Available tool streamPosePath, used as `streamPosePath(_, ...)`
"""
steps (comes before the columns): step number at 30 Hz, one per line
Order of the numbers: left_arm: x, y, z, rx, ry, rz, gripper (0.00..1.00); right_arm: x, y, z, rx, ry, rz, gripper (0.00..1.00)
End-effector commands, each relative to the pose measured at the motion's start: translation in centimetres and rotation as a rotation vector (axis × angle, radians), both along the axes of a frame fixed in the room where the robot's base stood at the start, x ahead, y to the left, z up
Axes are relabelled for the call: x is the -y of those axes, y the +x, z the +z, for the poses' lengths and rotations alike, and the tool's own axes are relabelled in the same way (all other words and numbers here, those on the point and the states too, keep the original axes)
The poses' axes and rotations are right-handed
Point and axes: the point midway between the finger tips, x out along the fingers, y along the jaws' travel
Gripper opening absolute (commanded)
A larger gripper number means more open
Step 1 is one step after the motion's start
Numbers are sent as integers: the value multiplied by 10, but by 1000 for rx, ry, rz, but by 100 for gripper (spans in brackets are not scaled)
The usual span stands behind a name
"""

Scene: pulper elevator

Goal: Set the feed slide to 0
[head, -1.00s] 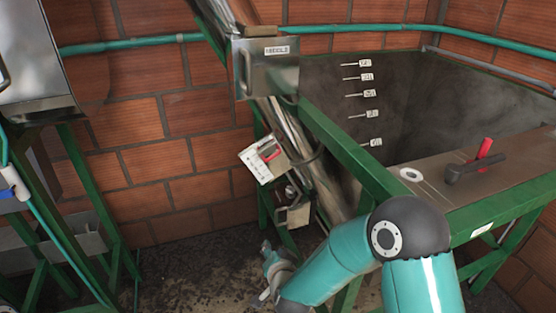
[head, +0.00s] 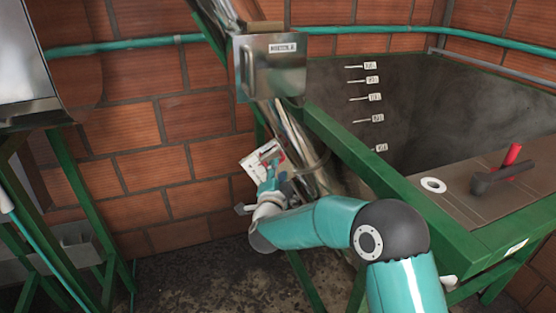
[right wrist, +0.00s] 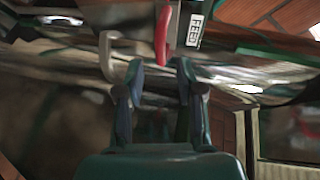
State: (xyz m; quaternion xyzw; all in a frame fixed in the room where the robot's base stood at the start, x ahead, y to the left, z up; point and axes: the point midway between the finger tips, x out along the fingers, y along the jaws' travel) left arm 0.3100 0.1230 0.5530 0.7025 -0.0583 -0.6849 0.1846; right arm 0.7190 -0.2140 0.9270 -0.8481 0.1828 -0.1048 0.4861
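The feed slide shows in the head view as a white scale plate (head: 251,164) with a red handle (head: 270,154), on the sloping metal tube. The plate's marks are too small to read. In the right wrist view the red handle (right wrist: 162,36) hangs beside a white FEED label (right wrist: 194,30). My right gripper (head: 267,181) is just below the plate in the head view and covers part of it. In the right wrist view its fingers (right wrist: 161,72) are apart with nothing between them, and the handle is ahead of them. My left gripper is not in view.
A grey curved bracket (right wrist: 110,62) is close to the left finger. A labelled metal box (head: 270,66) sits higher on the tube. A green-framed tank (head: 458,238) with a red and black lever (head: 503,175) is at right.

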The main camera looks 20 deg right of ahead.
Motion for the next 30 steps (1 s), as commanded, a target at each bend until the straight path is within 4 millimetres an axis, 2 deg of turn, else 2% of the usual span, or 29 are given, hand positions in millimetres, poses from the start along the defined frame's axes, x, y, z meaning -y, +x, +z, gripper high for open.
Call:
streamPosePath(3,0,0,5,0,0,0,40,10,20,1,0,0,-1,37)
streamPosePath(9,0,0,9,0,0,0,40,18,40,0,-1,-1,-1,37)
streamPosePath(21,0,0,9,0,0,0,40,22,46,0,0,-1,0,37)
streamPosePath(22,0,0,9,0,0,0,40,22,46,0,0,-1,0,36)
streamPosePath(28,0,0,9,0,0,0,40,22,46,-1,-1,0,-1,2)
streamPosePath(30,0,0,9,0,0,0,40,22,46,-1,-1,-1,-1,0)
